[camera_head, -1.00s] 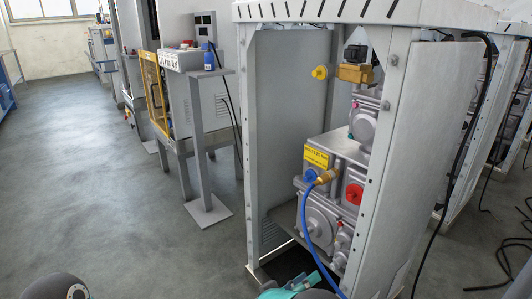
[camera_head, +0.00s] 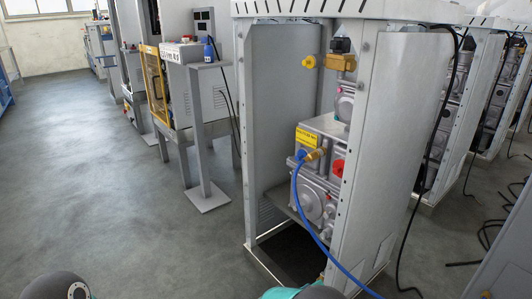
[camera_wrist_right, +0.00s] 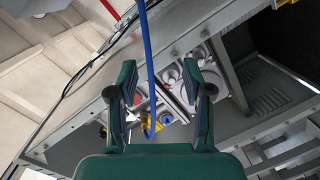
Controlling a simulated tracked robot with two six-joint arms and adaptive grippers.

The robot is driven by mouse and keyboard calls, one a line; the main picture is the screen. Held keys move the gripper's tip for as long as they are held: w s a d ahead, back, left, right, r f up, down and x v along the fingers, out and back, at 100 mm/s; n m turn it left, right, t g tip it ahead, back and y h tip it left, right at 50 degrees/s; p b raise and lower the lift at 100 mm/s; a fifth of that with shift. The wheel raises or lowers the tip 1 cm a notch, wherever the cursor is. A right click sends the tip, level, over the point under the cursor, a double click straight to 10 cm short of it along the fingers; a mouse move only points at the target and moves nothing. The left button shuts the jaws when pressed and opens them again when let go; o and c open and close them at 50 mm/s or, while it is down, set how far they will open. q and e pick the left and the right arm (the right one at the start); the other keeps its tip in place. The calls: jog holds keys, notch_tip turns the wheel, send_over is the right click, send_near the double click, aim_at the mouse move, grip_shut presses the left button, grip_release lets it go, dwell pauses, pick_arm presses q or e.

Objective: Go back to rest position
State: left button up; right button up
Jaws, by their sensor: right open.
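My right gripper (camera_wrist_right: 158,75) is open in the right wrist view, its two teal fingers well apart. A blue hose (camera_wrist_right: 149,55) passes through the picture between the fingers; nothing is gripped. In the head view, the hose (camera_head: 316,236) runs from a blue fitting with a brass coupling (camera_head: 316,155) on the grey machine (camera_head: 318,205), then down to the right. A teal and black part of my right arm shows at the bottom edge, with its gripper out of sight there. A dark part of mine shows at bottom left; my left gripper is not in view.
The dispenser frame (camera_head: 396,120) has a side panel close on the right, with a black cable (camera_head: 428,165) beside it. A grey stand (camera_head: 204,140) is left of it. More frames and loose cables are at right. The floor (camera_head: 90,180) at left is clear.

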jog(key=s+d+f+n+g+y, duration=0.1)
jog(key=s+d+f+g+y, duration=0.15)
jog(key=s+f, duration=0.35)
jog(key=s+d+f+n+g+y+b, duration=0.1)
jog(key=s+d+f+g+y, duration=0.1)
jog(key=s+f+g, duration=0.3)
jog(key=s+d+f+n+g+y, duration=0.1)
jog(key=s+d+f+g+y, duration=0.15)
jog(key=s+f, duration=0.4)
jog(key=s+a+f+m+g+y+b, duration=0.1)
jog(key=s+a+f+m+g+y, duration=0.3)
jog(key=s+a+y, duration=0.65)
jog(key=w+d+m+t, duration=0.1)
jog(key=d+m+t, duration=0.1)
jog(key=d+t, duration=0.3)
pick_arm(q)
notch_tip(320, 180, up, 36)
jog(key=p, duration=3.7)
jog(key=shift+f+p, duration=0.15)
jog(key=shift+p, duration=0.15)
pick_arm(e)
notch_tip(320, 180, up, 38)
jog(key=shift+w+a+f+n, duration=0.2)
jog(key=shift+w+a+n, duration=0.05)
jog(key=shift+a+n, duration=0.1)
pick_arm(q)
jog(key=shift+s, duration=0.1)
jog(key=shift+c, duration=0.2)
pick_arm(e)
jog(key=shift+c, duration=0.3)
